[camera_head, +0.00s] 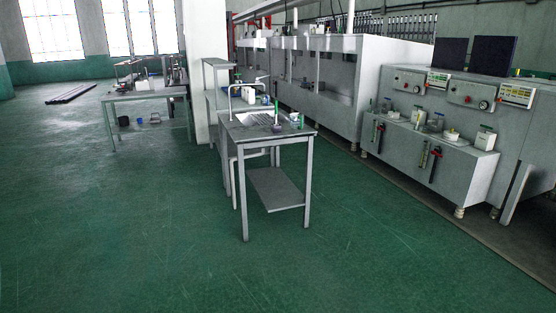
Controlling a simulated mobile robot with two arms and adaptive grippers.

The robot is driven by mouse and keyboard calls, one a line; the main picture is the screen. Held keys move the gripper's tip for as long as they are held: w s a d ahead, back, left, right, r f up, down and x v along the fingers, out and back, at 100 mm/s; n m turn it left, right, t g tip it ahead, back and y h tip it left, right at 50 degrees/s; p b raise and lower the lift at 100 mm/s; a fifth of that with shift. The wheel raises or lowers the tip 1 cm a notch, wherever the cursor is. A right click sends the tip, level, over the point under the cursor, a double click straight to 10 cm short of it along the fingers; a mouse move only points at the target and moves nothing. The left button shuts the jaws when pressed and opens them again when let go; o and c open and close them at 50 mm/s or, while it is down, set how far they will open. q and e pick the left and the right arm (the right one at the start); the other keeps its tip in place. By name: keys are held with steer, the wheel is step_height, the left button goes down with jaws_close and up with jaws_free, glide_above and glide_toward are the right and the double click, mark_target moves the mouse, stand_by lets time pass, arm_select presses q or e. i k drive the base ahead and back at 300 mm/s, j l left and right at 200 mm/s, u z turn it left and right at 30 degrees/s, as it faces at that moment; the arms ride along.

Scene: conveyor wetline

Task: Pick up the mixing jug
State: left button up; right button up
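I cannot pick out the mixing jug for certain; the vessels are far off and small. On the sink table (244,134) in the middle, a slim item with a green upper part (276,119) and a small green-and-white item (298,120) stand near the right edge. Neither of my grippers is in view.
The sink table has a tap (231,97) and a lower shelf (276,188). A workbench (146,98) with clutter stands further back at left, near a white pillar (203,60). Long bars (71,93) lie on the floor. The green floor (120,220) in front is clear.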

mark_target(297, 119)
steer(key=i, duration=2.4)
